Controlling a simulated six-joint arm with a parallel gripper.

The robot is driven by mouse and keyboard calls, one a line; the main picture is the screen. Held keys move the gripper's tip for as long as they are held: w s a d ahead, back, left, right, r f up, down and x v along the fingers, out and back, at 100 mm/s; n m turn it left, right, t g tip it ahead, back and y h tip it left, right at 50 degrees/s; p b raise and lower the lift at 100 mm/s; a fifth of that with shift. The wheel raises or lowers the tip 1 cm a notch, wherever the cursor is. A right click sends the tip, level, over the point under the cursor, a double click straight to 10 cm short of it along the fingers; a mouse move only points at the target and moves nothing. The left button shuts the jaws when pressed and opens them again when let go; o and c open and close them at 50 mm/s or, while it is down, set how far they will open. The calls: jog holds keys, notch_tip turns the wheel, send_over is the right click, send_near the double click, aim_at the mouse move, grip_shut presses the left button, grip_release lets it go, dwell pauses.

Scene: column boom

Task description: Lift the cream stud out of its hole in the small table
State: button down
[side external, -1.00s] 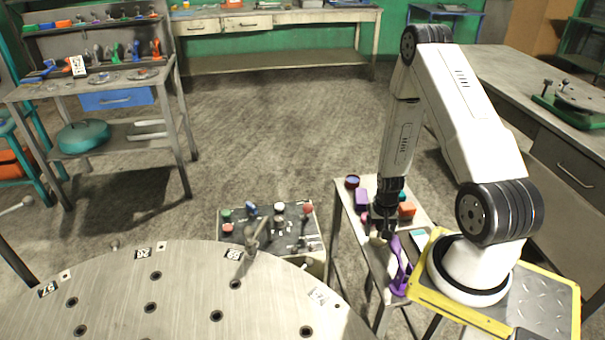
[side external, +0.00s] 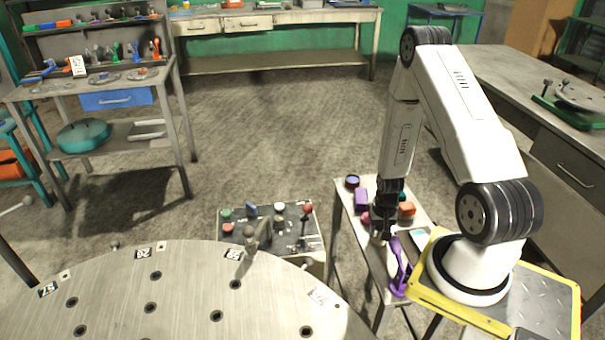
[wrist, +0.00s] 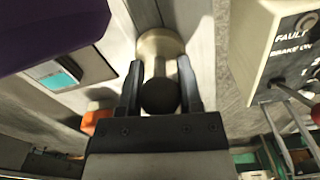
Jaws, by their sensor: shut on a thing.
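The cream stud (wrist: 160,43) shows in the wrist view with a wide pale collar and a narrower shank. A dark round knob (wrist: 160,98) lies in line with it, nearer the camera. My gripper (wrist: 159,72) is shut on the stud, one finger on each side. In the side view my gripper (side external: 381,232) points down over the small table (side external: 347,207), near its front part. The stud is mostly hidden there by the fingers. The hole is hidden, and I cannot tell how deep the stud sits in it.
A purple curved object (side external: 399,271) stands close beside the gripper. A control box (side external: 270,232) stands left, with floor between.

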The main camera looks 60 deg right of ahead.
jog(key=shift+r, duration=0.1)
jog(key=shift+r, duration=4.9)
